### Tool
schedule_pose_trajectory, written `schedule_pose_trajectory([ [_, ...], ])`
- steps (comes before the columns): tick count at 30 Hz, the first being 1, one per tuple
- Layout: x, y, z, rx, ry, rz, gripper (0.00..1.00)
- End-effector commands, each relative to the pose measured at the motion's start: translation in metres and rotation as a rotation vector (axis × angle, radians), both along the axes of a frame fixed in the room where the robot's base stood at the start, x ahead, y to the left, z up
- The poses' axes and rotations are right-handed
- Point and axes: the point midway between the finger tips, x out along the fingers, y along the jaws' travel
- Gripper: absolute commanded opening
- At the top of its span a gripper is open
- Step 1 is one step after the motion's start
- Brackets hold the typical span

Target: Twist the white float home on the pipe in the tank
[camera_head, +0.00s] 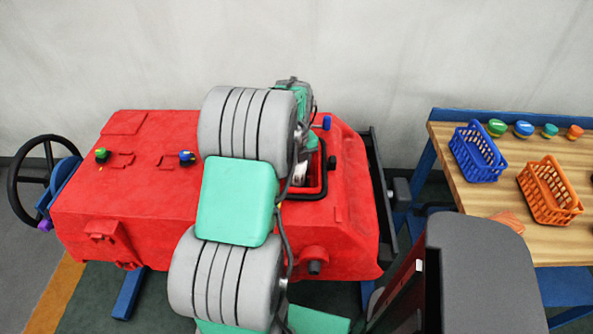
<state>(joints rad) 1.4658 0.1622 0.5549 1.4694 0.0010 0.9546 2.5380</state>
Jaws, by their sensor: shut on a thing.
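The red tank (150,210) fills the middle left, with a dark-rimmed square opening (318,185) near its right end. My arm crosses in front of the tank and reaches to this opening. My gripper (301,162) points down into it, mostly hidden behind my own arm links. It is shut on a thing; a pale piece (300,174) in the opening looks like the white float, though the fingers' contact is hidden. The pipe inside the tank is not visible, so I cannot tell how the float sits on it.
A blue knob (326,122) stands behind the opening. A black handwheel (36,180) is at the left. At the right, a wooden bench (480,205) holds a blue basket (478,152), an orange basket (550,190) and several coloured caps. A dark rail runs along the tank's right side.

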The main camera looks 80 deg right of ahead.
Motion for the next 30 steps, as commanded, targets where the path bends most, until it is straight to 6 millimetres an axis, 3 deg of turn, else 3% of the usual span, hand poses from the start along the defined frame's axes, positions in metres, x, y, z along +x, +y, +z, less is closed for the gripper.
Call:
schedule_pose_trajectory([
  [30, 0.0, 0.0005, -0.0076, 0.001, 0.0, 0.002, 0.05],
])
